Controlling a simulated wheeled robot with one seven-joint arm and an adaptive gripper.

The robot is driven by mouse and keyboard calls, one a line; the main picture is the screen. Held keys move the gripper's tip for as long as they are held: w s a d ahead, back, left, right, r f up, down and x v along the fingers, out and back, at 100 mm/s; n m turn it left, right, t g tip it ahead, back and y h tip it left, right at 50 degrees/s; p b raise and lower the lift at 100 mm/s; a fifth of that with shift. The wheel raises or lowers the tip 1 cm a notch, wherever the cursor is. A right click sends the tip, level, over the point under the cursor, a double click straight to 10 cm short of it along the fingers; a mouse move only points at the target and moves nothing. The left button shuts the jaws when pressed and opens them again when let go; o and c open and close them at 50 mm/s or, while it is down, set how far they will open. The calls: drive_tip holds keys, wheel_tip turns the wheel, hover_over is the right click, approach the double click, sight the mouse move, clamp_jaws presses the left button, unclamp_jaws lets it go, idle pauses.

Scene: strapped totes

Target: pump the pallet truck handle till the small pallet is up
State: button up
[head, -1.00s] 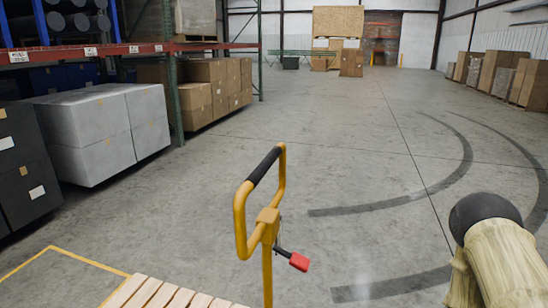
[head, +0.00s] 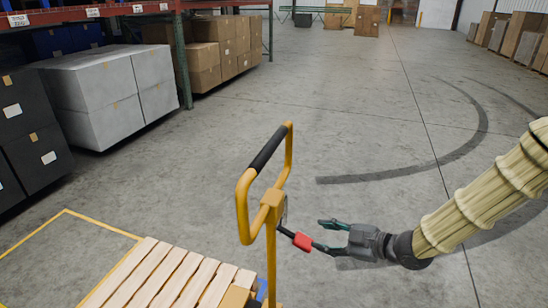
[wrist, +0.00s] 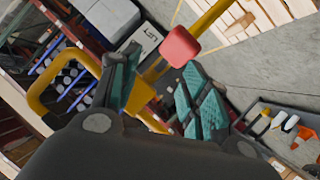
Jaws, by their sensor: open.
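The yellow pallet truck handle (head: 243,208) stands upright as a loop with a black grip (head: 267,149) on top. A lever with a red paddle (head: 302,242) sticks out from its right side. My gripper (head: 325,235) is open, just right of the red paddle, its fingers pointing left at it. In the wrist view the red paddle (wrist: 180,46) shows just beyond and between the open fingertips (wrist: 162,57), with nothing held. The small slatted pallet (head: 160,275) lies at the bottom, left of the handle; its height off the floor cannot be judged.
A yellow floor outline (head: 65,212) surrounds the pallet's left area. Grey and black strapped totes (head: 95,90) and a rack with cartons (head: 205,68) stand at the left. Cartons line the far right wall (head: 510,35). The floor between is clear, with dark tyre marks.

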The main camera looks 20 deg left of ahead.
wheel_tip(320, 180, up, 13)
drive_tip(key=w+a+n+g+y+p, duration=0.1)
drive_tip(key=w+a+n+y, duration=0.15)
drive_tip(key=n, duration=0.45)
drive_tip(key=n+g+p, duration=0.1)
drive_tip(key=n+g, duration=0.2)
drive_tip(key=n, duration=0.5)
approach(275, 148)
drive_tip(key=p+x, duration=0.2)
drive_tip(key=x, duration=0.8)
drive_tip(key=shift+f+p, duration=0.15)
drive_tip(key=shift+p, duration=0.2)
clamp_jaws()
